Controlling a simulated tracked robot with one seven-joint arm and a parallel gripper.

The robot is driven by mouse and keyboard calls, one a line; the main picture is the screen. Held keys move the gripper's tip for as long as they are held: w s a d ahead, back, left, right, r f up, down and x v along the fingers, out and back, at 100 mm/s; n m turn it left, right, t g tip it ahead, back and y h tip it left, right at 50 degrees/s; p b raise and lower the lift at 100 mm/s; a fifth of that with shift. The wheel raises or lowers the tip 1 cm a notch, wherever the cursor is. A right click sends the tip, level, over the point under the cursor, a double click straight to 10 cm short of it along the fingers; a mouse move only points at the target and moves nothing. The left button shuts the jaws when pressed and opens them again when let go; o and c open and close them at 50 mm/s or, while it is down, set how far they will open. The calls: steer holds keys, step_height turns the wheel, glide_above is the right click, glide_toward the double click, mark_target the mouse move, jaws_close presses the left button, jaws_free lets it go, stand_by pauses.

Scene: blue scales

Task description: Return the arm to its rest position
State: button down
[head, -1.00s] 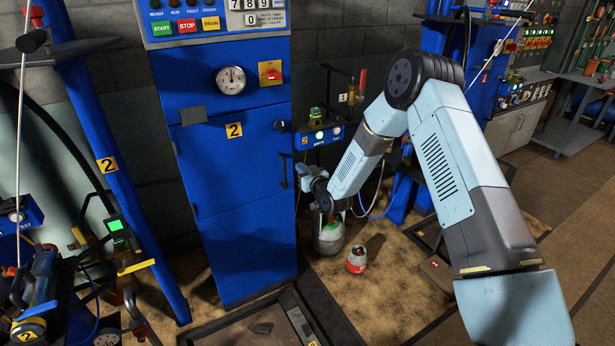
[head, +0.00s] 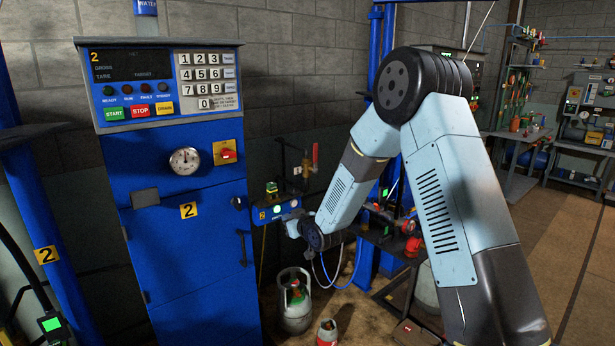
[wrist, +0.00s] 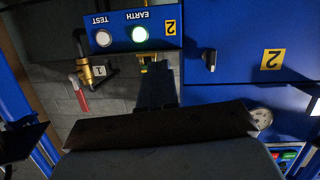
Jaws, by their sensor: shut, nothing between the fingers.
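My arm (head: 440,200) shows in the head view, pale blue and grey, bent at a high dark elbow joint. Its forearm slopes down to the left and ends in a dark wrist joint beside the small blue EARTH box (head: 278,211). In the wrist view, my gripper (wrist: 155,75) is a dark shape above the broad brown edge of my wrist. Its fingers are together and empty. It points toward the EARTH box (wrist: 135,33), which appears upside down there. I cannot tell whether it touches the box; the gripper is hard to make out in the head view.
The blue cabinet (head: 185,255) with a keypad and gauge stands left of my forearm. A red-handled valve (head: 314,155) is on the wall behind. A grey gas bottle (head: 294,305) and a smaller red-grey bottle (head: 327,333) stand below. Open floor (head: 545,235) lies right.

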steer(key=s+d+r+m+g+h, duration=0.1)
steer(key=s+d+r+m+h, duration=0.15)
steer(key=s+d+r, duration=0.65)
steer(key=s+d+r+m+g+h, duration=0.15)
steer(key=s+d+r+h, duration=0.25)
steer(key=s+d+r, duration=0.5)
steer(key=s+d+r+m+g, duration=0.1)
steer(key=s+d, duration=0.3)
steer(key=s, duration=0.4)
steer(key=s+d+r+m+g+h, duration=0.1)
steer(key=s+d, duration=0.3)
steer(key=s, duration=0.5)
steer(key=s+d+r+m+g+h, duration=0.1)
steer(key=s+d, duration=0.3)
steer(key=s, duration=0.5)
steer(key=shift+s+r+m+g, duration=0.25)
steer(key=shift+r+m+g, duration=0.25)
steer(key=shift+r+g, duration=0.2)
steer(key=c, duration=1.8)
jaws_free()
steer(key=shift+c, duration=0.2)
